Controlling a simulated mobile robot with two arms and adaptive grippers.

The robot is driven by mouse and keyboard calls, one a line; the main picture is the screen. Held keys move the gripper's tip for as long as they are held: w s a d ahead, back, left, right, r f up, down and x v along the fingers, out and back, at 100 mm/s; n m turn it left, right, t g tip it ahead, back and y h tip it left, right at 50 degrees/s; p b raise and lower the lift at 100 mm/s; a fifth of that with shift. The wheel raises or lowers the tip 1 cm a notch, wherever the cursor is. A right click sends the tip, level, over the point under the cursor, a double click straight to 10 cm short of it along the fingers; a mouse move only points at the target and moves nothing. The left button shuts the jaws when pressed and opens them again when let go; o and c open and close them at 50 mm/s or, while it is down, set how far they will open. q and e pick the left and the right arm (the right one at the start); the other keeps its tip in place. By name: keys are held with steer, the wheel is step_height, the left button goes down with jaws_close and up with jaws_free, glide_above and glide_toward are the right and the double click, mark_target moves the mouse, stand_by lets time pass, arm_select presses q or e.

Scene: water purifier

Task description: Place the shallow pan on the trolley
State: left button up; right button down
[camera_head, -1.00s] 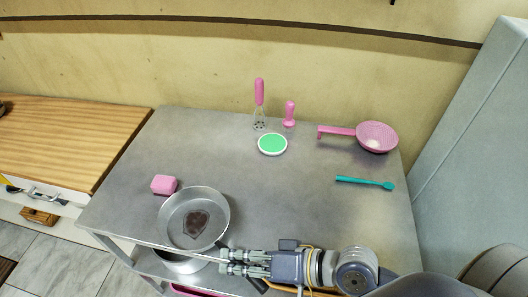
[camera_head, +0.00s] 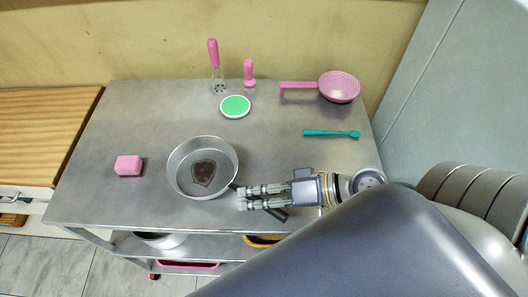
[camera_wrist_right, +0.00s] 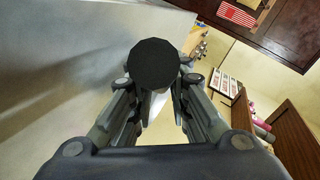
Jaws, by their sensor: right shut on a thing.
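The shallow pan (camera_head: 180,178) is round and metal with a dark brown patch inside. In the head view it is over the front middle of the grey metal trolley top (camera_head: 95,205). I cannot tell whether its base touches the top. My right gripper (camera_head: 244,197) is at the pan's right side and shut on its dark handle (camera_head: 276,213). In the right wrist view the handle's round black end (camera_wrist_right: 154,65) sits between the fingers; the pan itself is hidden there. My left gripper is not in view.
A pink block (camera_head: 129,166) lies left of the pan. Behind are a green-topped round dish (camera_head: 235,106), a pink-handled whisk (camera_head: 214,55), a pink stamp-like tool (camera_head: 248,72), a pink strainer (camera_head: 339,87) and a teal brush (camera_head: 330,134). Bare trolley top surrounds the pan.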

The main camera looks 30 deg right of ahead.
steer(key=shift+d+f, duration=0.1)
steer(key=shift+d, duration=0.65)
steer(key=shift+w+d, duration=0.1)
steer(key=shift+d, duration=0.45)
steer(key=shift+d+f, duration=0.1)
steer(key=shift+f, duration=1.65)
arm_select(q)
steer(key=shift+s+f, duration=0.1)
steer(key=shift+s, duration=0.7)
